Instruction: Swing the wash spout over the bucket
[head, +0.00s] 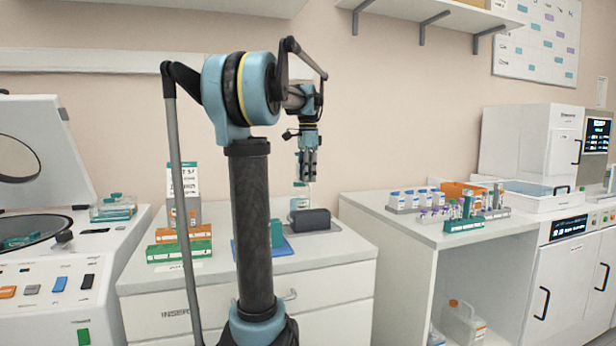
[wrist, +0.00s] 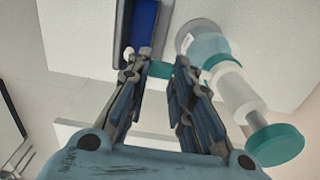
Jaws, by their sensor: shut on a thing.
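A wash bottle (head: 301,196) with a pale body and teal cap stands at the back of the middle counter, partly behind my gripper (head: 309,178). In the wrist view the bottle (wrist: 230,88) is at the right, with its clear body, white collar and round teal top. A short teal spout (wrist: 161,69) reaches left from it to between the fingertips of my gripper (wrist: 160,80). The gripper is shut on that spout. A dark open box with a blue inside (wrist: 143,22), which looks like the bucket, lies left of the spout. The dark grey box (head: 310,219) on the counter seems to be the same one.
Orange and green boxes (head: 180,245) stand on the counter's left side. A teal block (head: 277,233) is near the dark box. Tube racks (head: 478,222) are on the right counter. An open-lidded machine (head: 35,250) stands at the left. Wall shelves hang above.

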